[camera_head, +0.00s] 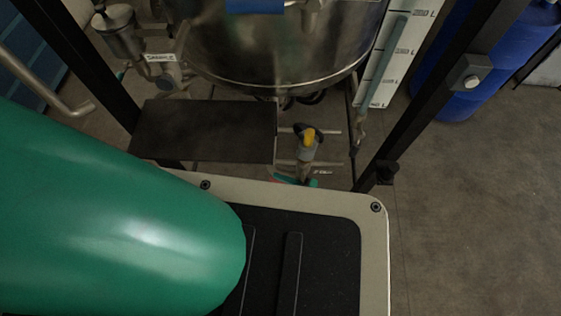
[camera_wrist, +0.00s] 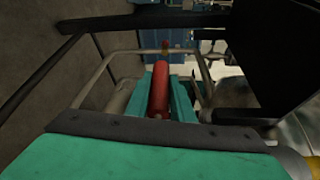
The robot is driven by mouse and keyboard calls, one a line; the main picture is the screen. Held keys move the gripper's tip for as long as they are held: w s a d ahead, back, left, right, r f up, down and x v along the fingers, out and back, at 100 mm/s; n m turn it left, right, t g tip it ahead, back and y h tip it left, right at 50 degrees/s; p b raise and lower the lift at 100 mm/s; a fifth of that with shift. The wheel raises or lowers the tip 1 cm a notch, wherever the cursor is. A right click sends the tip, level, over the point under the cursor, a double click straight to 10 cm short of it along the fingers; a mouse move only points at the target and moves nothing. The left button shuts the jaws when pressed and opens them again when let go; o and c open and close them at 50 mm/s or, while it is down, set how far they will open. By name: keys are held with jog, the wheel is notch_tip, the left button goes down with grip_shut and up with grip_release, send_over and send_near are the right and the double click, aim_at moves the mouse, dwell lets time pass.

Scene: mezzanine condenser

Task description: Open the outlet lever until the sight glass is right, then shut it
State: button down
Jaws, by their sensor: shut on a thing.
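My gripper (camera_wrist: 161,82) shows in the wrist view, its two teal fingers closed on either side of a red lever handle (camera_wrist: 159,94). In the head view only a little teal and red shows low beside the valve (camera_head: 308,140) with a yellow top, under the steel vessel (camera_head: 280,55). The lever's pivot and its exact angle are hidden. The sight glass (camera_head: 386,62) is a slanting greenish tube beside a white scale board (camera_head: 410,45) with several litre marks. I cannot read a clear liquid level in it.
Black frame posts stand left (camera_head: 85,75) and right (camera_head: 425,95) of the vessel. A dark flat plate (camera_head: 205,130) lies before it. Blue drums (camera_head: 490,75) stand at the right. Pipework with a labelled fitting (camera_head: 160,58) is at the upper left. Floor at the right is clear.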

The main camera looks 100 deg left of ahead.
jog(key=shift+r, duration=0.1)
dwell(0.4)
jog(key=c, duration=1.6)
grip_release()
jog(key=shift+o, duration=0.2)
jog(key=f+v, duration=0.1)
jog(key=v, duration=0.9)
jog(key=shift+w+r, duration=0.35)
jog(key=shift+d, duration=0.15)
